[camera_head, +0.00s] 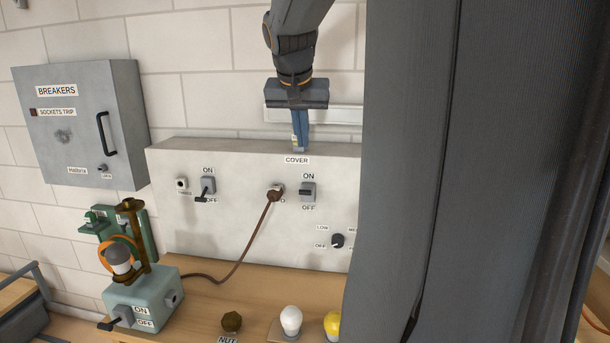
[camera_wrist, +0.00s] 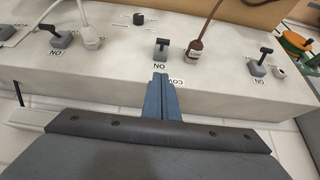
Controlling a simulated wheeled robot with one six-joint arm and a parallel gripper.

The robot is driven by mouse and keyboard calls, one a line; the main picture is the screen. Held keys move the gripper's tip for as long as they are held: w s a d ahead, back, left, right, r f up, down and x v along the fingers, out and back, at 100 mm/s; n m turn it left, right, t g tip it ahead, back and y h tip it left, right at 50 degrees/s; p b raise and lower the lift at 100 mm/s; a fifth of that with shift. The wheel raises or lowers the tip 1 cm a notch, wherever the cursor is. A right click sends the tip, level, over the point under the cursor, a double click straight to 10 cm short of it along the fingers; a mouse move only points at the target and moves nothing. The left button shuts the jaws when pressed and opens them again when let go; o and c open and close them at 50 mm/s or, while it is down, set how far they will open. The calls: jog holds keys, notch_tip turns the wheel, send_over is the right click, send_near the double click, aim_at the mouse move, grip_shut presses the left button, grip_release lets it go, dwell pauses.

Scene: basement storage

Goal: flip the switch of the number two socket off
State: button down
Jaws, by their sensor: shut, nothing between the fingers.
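The grey panel (camera_head: 240,230) carries a socket with a brown plug (camera_head: 276,192) in it; its number is mostly hidden. Just right of it is a switch (camera_head: 307,192) between ON above and OFF below. Its dark lever is seen nearly end-on and is not lowered like the lever of the left switch (camera_head: 207,187), which points down to OFF. In the wrist view, the plugged socket's switch (camera_wrist: 162,50) is just beyond my fingertips. My gripper (camera_head: 300,146) is shut and empty, pointing down at the panel's top edge by the COVER label (camera_head: 297,160), above and apart from the switch.
A dark grey curtain-like surface (camera_head: 440,170) hides the panel's right side. A breaker box (camera_head: 85,125) hangs at left. A brown cord droops to a lamp stand (camera_head: 140,295) on the bench. A nut (camera_head: 231,322) and bulbs (camera_head: 291,320) are in front. The panel's lower face is mostly clear.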

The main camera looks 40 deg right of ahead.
jog(key=shift+f, duration=0.1)
jog(key=p, duration=0.3)
send_over(307, 193)
jog(key=f, duration=0.6)
jog(key=w+f, duration=0.1)
jog(key=f, duration=0.1)
jog(key=shift+d+f, duration=0.1)
jog(key=shift+f, duration=0.3)
jog(key=f, duration=0.2)
jog(key=a+f, duration=0.1)
jog(key=shift+s+f, duration=0.35)
jog(key=shift+f, duration=0.1)
